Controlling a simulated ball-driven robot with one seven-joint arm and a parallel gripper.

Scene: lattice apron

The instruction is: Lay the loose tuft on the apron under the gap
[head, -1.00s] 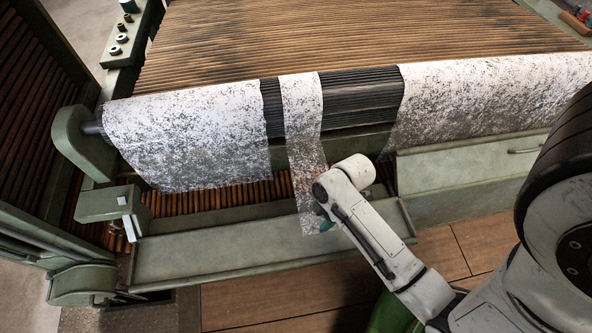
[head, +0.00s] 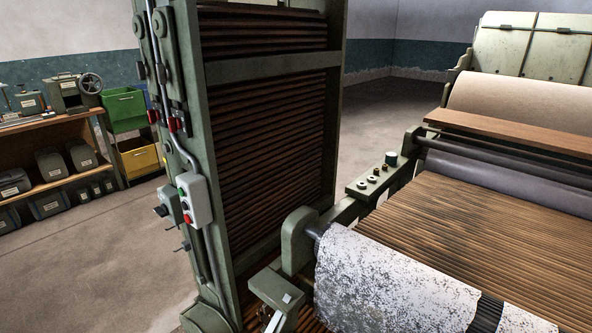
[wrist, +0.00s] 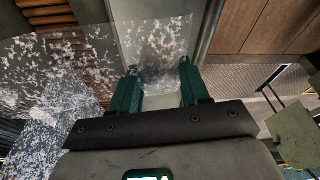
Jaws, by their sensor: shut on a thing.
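My gripper (wrist: 160,70) shows in the wrist view with its two teal fingers shut on the loose tuft (wrist: 160,42), a thin, see-through white speckled strip. The tuft spans between the fingertips over a grey-green metal panel. Its other end is not clear. A slatted wooden apron (wrist: 48,14) shows at the upper left of the wrist view. In the head view, white speckled fleece (head: 385,285) hangs over the roller at the bottom. A dark slatted edge of the gap (head: 487,312) shows at its right; most of the gap is out of frame. My gripper is outside the head view.
A tall slatted frame (head: 270,130) stands left of the fleece, with a switch box (head: 195,200) on its side. A wide slatted bed (head: 480,230) lies behind the fleece. Shelves (head: 50,150) stand far left. Open floor (head: 100,260) lies between. More white web (wrist: 55,75) shows beside my gripper.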

